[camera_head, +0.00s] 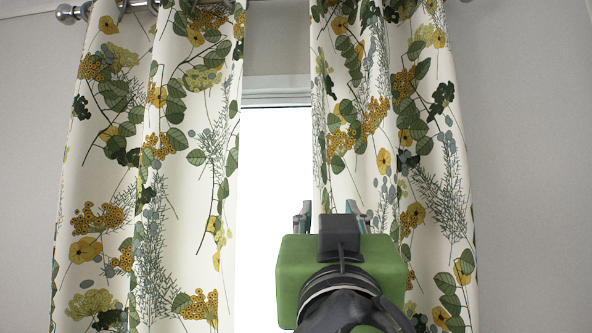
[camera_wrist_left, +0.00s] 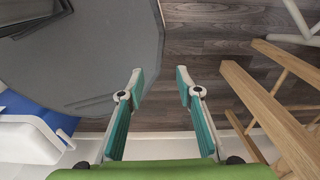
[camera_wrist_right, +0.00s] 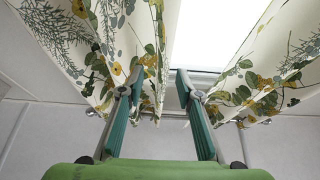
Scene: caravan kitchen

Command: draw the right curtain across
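The right curtain (camera_head: 440,120), cream with green and yellow plant print, hangs from the rod at the right of the window in the head view. My right gripper (camera_head: 332,215) is in front of its inner edge. In the right wrist view the right curtain (camera_wrist_right: 75,45) is on the left, and the fingers of my right gripper (camera_wrist_right: 159,83) are apart, with the curtain's edge showing between or just beyond them. I cannot tell whether they touch it. My left gripper (camera_wrist_left: 160,85) is open and empty above the floor in the left wrist view.
The left curtain (camera_head: 190,160) hangs at the left of the window, and a bright strip of window (camera_head: 272,180) lies between the curtains. The rod (camera_head: 72,13) runs along the top. Near the left gripper are a grey tabletop (camera_wrist_left: 90,60) and wooden legs (camera_wrist_left: 270,110).

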